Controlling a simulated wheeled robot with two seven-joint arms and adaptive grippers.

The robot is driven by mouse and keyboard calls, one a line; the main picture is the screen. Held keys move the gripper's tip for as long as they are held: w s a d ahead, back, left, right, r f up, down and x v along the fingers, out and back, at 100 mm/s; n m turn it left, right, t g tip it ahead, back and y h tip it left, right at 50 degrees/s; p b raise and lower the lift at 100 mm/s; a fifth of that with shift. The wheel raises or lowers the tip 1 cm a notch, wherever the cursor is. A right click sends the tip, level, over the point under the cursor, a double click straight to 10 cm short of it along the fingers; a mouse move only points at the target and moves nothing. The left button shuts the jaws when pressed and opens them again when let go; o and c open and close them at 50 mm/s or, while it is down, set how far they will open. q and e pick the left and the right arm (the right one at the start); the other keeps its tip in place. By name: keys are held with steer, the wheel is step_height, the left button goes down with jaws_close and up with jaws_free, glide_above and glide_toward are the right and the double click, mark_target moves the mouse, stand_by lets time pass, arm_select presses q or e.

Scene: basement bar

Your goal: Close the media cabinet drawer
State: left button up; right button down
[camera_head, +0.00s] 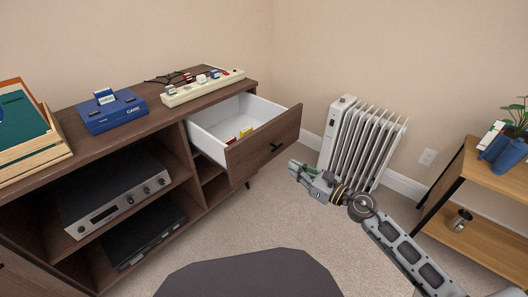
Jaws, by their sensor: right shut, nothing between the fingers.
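The media cabinet (133,126) is dark wood and stands along the left wall. Its drawer (265,146) at the right end is pulled well open, with a white inside, a brown front and a dark handle (277,146). A few small red and yellow items (240,134) lie inside it. My right gripper (294,168) is shut and empty, in front of the drawer front and to the right of it in the picture. A gap shows between it and the drawer front. My left gripper is not in view.
A white radiator (358,142) stands behind my right arm. A wooden shelf (487,176) with a blue planter is at the right. A blue game console (110,111) and a power strip (203,87) sit on the cabinet top.

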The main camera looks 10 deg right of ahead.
steer(key=shift+w+a, duration=0.1)
glide_toward(258, 147)
steer(key=shift+p+x, duration=0.3)
steer(key=shift+x, duration=3.15)
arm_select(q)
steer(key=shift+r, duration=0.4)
arm_select(e)
steer(key=shift+w+f, duration=0.1)
steer(key=shift+w+a, duration=0.1)
steer(key=shift+a, duration=0.05)
